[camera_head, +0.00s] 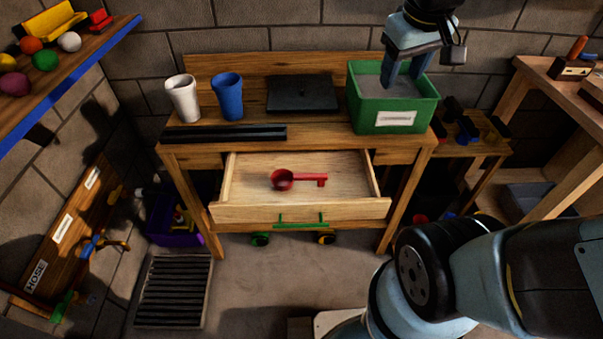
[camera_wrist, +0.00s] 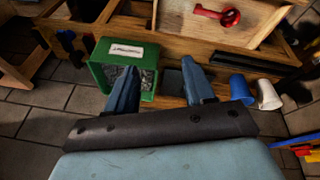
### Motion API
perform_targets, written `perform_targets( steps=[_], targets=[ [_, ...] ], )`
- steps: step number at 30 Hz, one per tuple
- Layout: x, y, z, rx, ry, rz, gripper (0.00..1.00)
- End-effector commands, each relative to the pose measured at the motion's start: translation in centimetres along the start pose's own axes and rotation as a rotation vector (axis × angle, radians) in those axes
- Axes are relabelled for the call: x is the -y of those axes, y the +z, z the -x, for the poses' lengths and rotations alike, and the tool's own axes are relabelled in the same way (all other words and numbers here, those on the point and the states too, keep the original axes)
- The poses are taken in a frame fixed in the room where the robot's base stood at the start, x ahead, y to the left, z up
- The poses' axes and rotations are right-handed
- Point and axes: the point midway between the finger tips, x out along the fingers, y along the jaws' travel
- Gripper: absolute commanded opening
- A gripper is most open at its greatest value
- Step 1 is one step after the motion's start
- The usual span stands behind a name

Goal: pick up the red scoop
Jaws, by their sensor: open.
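The red scoop (camera_head: 284,180) lies flat in the open wooden drawer (camera_head: 301,211) of the workbench, its bowl to the left and its handle to the right. In the wrist view the scoop (camera_wrist: 230,16) shows near the top edge, inside the drawer. My gripper (camera_head: 403,84) is above the green bin (camera_head: 392,118) at the bench's right end, well up and right of the scoop. In the wrist view both fingers of my gripper (camera_wrist: 159,87) stand apart with nothing between them.
A white cup (camera_head: 183,98), a blue cup (camera_head: 228,96) and a dark flat box (camera_head: 302,94) stand on the bench. A black bar (camera_head: 224,134) lies along its front left edge. A shelf with balls (camera_head: 45,60) is at left. The floor before the drawer is mostly clear.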

Motion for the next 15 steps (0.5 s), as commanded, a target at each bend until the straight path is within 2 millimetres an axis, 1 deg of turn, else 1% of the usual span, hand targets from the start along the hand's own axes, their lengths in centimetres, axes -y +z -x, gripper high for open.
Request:
perform_targets(
  steps=[1,6,11,15],
  targets=[
    [0.5,-1.0,-1.0,0.03,0.0,0.053,0.53],
    [2.2,-3.6,-4.2,0.113,0.006,0.231,0.53],
    [4.2,-5.7,-7.5,0.187,0.006,0.402,0.53],
    [6.3,-7.3,-10.6,0.248,0.002,0.554,0.53]
  ],
)
